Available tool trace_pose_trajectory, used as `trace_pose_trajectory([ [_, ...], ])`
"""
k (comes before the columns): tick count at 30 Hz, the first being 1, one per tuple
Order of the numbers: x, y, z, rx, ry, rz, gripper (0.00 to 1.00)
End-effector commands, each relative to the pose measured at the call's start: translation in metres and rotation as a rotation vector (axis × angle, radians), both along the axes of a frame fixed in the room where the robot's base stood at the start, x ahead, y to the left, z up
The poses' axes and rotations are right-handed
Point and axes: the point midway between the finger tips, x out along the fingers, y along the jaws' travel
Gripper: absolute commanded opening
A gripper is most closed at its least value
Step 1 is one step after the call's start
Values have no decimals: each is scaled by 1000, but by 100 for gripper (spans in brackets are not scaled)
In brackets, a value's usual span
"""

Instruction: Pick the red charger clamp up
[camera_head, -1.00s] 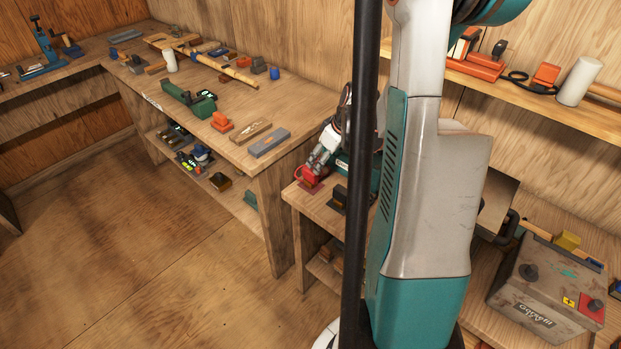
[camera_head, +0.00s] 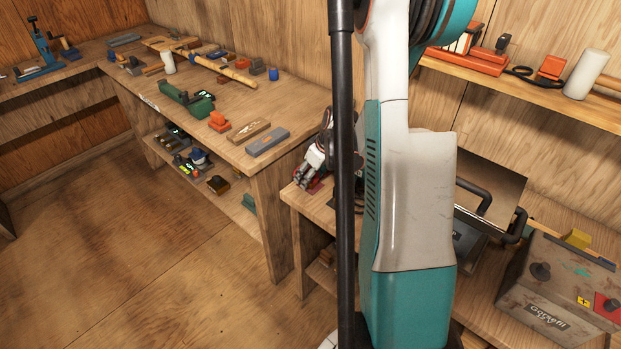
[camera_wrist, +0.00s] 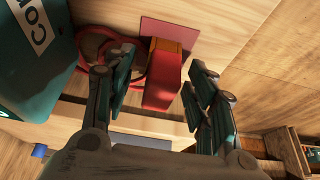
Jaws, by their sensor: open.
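The red charger clamp (camera_wrist: 162,82) is in the upper middle of the wrist view, with an orange part at its far end. It lies by a flat dark red patch (camera_wrist: 169,32) on the wooden bench top. A red cable loops to its left. My gripper (camera_wrist: 158,92) is open, with one finger on each side of the clamp in the picture; I cannot tell if either touches it. In the head view my gripper (camera_head: 306,180) is low over the small bench, and only a little red shows beneath it; the clamp is mostly hidden there.
A teal case (camera_wrist: 32,70) with white lettering stands close to the left finger in the wrist view. A dark post and my arm hide part of the small bench.

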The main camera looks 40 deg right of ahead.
Motion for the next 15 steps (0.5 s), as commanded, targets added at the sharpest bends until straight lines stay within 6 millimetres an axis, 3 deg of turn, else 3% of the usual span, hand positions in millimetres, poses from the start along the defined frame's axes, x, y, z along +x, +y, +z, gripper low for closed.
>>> trace_pose_trajectory([
  [2, 0, 0, 1, 0, 0, 0, 51],
  [9, 0, 0, 1, 0, 0, 0, 1],
  [15, 0, 0, 1, 0, 0, 0, 1],
])
